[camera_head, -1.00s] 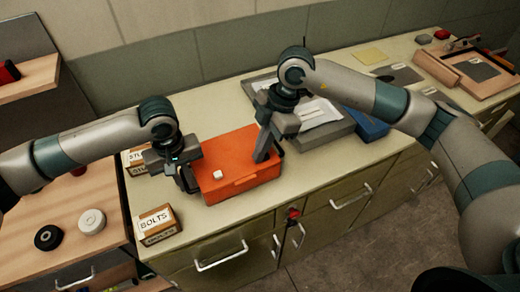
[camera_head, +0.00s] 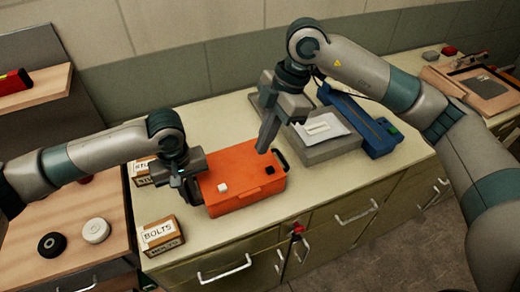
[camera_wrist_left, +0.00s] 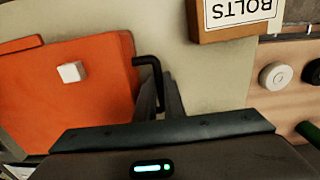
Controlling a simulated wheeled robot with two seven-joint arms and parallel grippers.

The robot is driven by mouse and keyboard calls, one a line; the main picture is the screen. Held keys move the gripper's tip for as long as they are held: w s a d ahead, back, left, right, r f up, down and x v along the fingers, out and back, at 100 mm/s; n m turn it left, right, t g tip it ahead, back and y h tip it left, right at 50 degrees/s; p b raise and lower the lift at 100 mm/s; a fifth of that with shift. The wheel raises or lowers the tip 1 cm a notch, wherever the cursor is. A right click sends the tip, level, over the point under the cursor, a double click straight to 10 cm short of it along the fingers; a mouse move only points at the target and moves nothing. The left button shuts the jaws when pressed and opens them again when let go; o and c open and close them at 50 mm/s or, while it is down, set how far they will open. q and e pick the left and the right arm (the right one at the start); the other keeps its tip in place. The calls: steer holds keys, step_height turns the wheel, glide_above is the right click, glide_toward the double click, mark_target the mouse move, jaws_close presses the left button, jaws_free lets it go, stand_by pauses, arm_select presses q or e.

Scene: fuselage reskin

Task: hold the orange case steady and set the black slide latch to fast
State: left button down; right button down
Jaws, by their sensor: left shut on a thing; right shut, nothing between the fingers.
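The orange case (camera_head: 240,188) sits on the counter; it also shows in the left wrist view (camera_wrist_left: 75,110). On its top are a white block (camera_head: 222,187) at the left and the small black slide latch (camera_head: 268,169) at the right. My left gripper (camera_head: 192,190) is shut on the black side handle (camera_wrist_left: 148,62) at the case's left end; its fingers are partly hidden behind the handle. My right gripper (camera_head: 262,150) is shut and empty, tilted down just above and behind the latch, apparently apart from it. The latch's setting is too small to read.
A bolts box (camera_head: 160,234) stands close to the left of the case, with another small box (camera_head: 142,170) behind. A grey tray with white paper (camera_head: 322,130) and a blue tool (camera_head: 362,122) lie to the right. The counter's front edge is close before the case.

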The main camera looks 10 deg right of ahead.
stand_by(0.4)
arm_select(q)
steer(key=c, duration=1.8)
jaws_free()
steer(key=shift+d, duration=0.1)
steer(key=shift+o, duration=0.2)
steer(key=shift+r, duration=0.1)
step_height(320, 180, up, 12)
steer(key=shift+s, duration=0.1)
